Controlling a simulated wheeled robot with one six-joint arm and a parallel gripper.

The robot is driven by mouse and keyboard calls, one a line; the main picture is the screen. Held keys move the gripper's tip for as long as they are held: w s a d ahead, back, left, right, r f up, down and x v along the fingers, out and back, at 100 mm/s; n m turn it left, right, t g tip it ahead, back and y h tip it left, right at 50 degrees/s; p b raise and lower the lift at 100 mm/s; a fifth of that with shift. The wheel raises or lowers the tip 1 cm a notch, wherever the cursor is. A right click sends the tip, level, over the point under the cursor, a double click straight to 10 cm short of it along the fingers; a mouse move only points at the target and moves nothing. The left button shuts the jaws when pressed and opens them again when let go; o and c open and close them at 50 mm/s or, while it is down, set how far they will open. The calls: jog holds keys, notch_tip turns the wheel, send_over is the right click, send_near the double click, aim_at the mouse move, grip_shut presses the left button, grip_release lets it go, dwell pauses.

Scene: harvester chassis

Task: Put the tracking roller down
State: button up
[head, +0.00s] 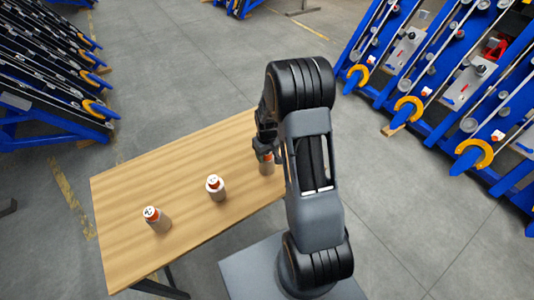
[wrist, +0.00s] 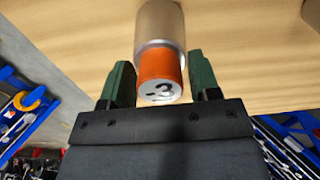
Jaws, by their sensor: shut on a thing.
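The tracking roller (wrist: 161,68) has a grey metal body, an orange band and a pale end cap marked with a 3. In the wrist view it sits between the two green fingers of my gripper (wrist: 162,80), which is shut on it. In the head view my gripper (head: 265,150) is over the right end of the wooden table (head: 180,165), with the held roller (head: 267,166) below it, partly hidden by my arm. The roller looks about upright. I cannot tell whether its base touches the table.
Two similar rollers stand on the table, one near the middle (head: 217,189) and one at the left (head: 157,219). Bare wood lies between and behind them. Blue racks with dark bars stand at the left (head: 50,65) and right (head: 440,85), with open grey floor between.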

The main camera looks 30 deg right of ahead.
jog(key=o, duration=1.1)
notch_tip(320, 180, up, 13)
jog(key=s+a+r+t, duration=0.1)
jog(key=s+a+r, duration=0.2)
jog(key=s, duration=0.2)
jog(key=s+a+r+t, duration=0.1)
jog(key=s+a+r, duration=0.2)
jog(key=s, duration=0.2)
jog(key=s+a+r+m+t, duration=0.1)
jog(key=s+a+r+t, duration=0.1)
jog(key=s, duration=0.4)
jog(key=shift+a+r+b, duration=0.3)
jog(key=shift+a+r, duration=0.4)
jog(key=shift+r, duration=0.3)
